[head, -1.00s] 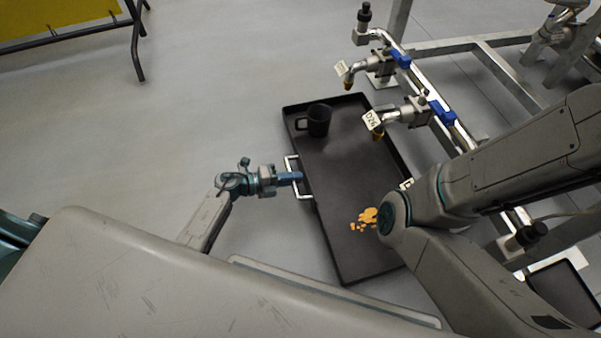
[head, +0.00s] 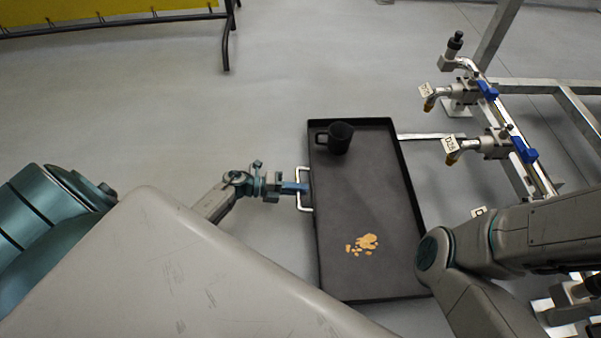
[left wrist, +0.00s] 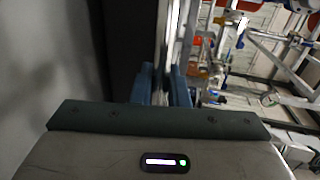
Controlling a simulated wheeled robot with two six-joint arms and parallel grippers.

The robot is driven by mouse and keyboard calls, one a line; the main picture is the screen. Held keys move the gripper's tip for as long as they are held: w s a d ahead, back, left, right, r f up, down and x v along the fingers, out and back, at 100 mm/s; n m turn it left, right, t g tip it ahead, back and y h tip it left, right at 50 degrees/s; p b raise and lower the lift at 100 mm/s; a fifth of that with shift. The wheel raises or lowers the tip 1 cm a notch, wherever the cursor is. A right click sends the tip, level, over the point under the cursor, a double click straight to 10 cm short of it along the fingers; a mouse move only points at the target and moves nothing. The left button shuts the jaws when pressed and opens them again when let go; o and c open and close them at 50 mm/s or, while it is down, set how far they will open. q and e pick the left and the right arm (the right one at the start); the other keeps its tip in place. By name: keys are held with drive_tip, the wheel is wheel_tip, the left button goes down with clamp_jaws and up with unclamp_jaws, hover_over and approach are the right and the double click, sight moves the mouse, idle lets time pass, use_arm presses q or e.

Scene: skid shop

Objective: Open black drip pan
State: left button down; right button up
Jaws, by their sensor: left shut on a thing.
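The black drip pan (head: 375,205) is a shallow rectangular tray, standing out from the pipe frame in the head view. A white metal handle (head: 304,205) is on its left side. My left gripper (head: 298,187) has blue fingers and is shut on this handle. A black mug (head: 340,138) stands in the far part of the pan. Orange-tan crumbs (head: 363,244) lie in its nearer part. My right gripper is not in view; only my right arm shows.
A metal pipe frame with blue-handled valves (head: 488,90) and tagged taps (head: 452,148) stands to the right. A pale rail (head: 430,136) runs from the pan toward it. A yellow-topped stand (head: 100,12) is at the upper left. The floor left of the pan is clear.

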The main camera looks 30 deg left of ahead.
use_arm(q)
drive_tip(key=shift+a, duration=0.1)
drive_tip(key=c, duration=1.5)
unclamp_jaws()
drive_tip(key=p+v, duration=0.3)
drive_tip(key=v, duration=0.7)
drive_tip(key=shift+s+a, duration=0.3)
drive_tip(key=shift+r, duration=0.1)
